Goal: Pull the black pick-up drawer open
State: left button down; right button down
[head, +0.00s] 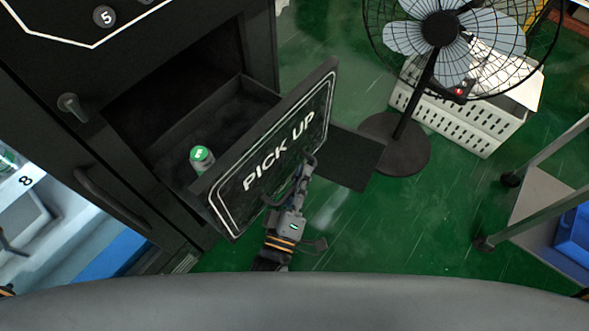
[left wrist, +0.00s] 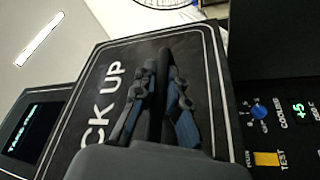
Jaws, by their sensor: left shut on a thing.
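The black pick-up drawer (head: 226,189) stands well out of the dark cabinet, its front panel marked "PICK UP" in white. Its inside shows from above, and a bottle with a green cap (head: 202,158) stands in it close behind the front panel. My left gripper (head: 290,190) is at the outer face of the panel. In the left wrist view its fingers (left wrist: 158,95) are closed on the dark bar handle (left wrist: 161,72) of the drawer, one finger on each side. My right gripper is not in view.
The cabinet has a knob (head: 72,105) and a second handle (head: 110,199) left of the drawer. A black fan (head: 440,30) on a round base (head: 397,146) and a white crate (head: 460,119) stand to the right. A wheeled cart (head: 540,200) is farther right. Green floor lies clear between.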

pick_arm(q)
jog(key=c, duration=1.4)
grip_release()
jog(key=shift+o, duration=0.2)
jog(key=v, duration=1.2)
